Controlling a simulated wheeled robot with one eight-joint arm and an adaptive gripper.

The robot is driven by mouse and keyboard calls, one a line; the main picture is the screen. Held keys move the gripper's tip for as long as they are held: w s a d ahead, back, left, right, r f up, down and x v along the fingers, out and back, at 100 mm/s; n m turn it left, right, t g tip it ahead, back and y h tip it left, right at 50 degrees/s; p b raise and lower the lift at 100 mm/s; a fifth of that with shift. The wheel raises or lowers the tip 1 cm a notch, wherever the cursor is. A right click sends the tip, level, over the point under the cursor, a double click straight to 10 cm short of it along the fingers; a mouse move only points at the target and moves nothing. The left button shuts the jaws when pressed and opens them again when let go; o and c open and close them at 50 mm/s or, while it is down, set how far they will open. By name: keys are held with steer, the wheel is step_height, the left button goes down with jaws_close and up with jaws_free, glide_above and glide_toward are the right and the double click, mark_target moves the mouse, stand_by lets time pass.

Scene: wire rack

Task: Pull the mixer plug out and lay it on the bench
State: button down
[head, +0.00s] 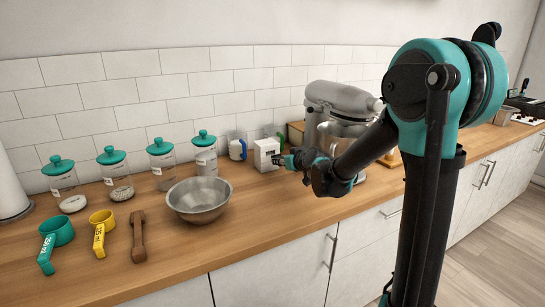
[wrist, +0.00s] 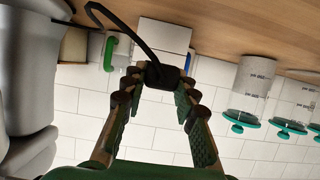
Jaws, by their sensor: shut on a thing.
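The mixer plug (wrist: 163,76) is a black block with a thick black cord that curves up to the upper left in the wrist view. My gripper (wrist: 160,97) is shut on the plug, with a fingertip on each side of it. A white socket box (head: 266,154) stands on the wooden bench (head: 245,220); it also shows behind the plug in the wrist view (wrist: 165,36). My gripper (head: 284,160) is at the box's right side in the head view. I cannot tell whether the plug's pins are in the box. The grey mixer (head: 340,100) stands behind my arm, partly hidden.
A metal bowl (head: 199,199) is left of the box. Mugs (head: 237,148) stand behind the box. Bare bench lies in front of the box.

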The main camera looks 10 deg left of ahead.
steer(key=shift+s+d, duration=0.2)
steer(key=shift+s, duration=0.1)
steer(key=shift+s, duration=0.1)
steer(key=shift+s+d, duration=0.85)
steer(key=shift+s, duration=0.25)
